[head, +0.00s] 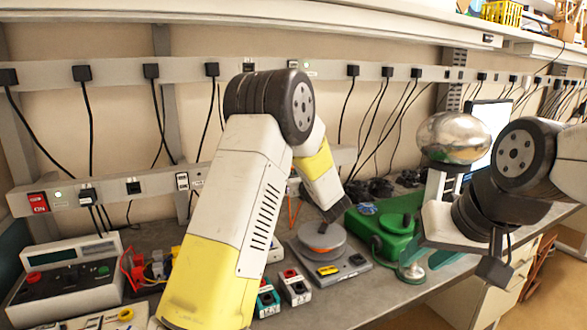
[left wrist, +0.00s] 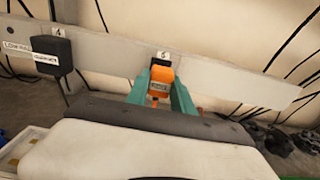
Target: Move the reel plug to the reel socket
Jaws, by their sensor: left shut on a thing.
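In the left wrist view, my left gripper (left wrist: 162,95) has its teal fingers closed on either side of an orange plug (left wrist: 161,80), which I take to be the reel plug. The plug is at the grey socket strip (left wrist: 230,83), just under a label "5". Whether it is seated in a socket there or only in front of it, I cannot tell. Which socket is the reel's is not readable. In the head view, my left arm hides its fingers and the plug. A thin orange cord (head: 293,212) shows beside that arm. My right gripper (head: 495,270) is at the right; its jaw state is unclear.
A black plug (left wrist: 52,54) sits at position 4, left of the orange plug. On the bench are a turntable-like device (head: 320,240), a green device (head: 385,235) and a control box (head: 65,275). A shiny metal dome (head: 452,138) stands near my right arm. Black cables hang along the wall.

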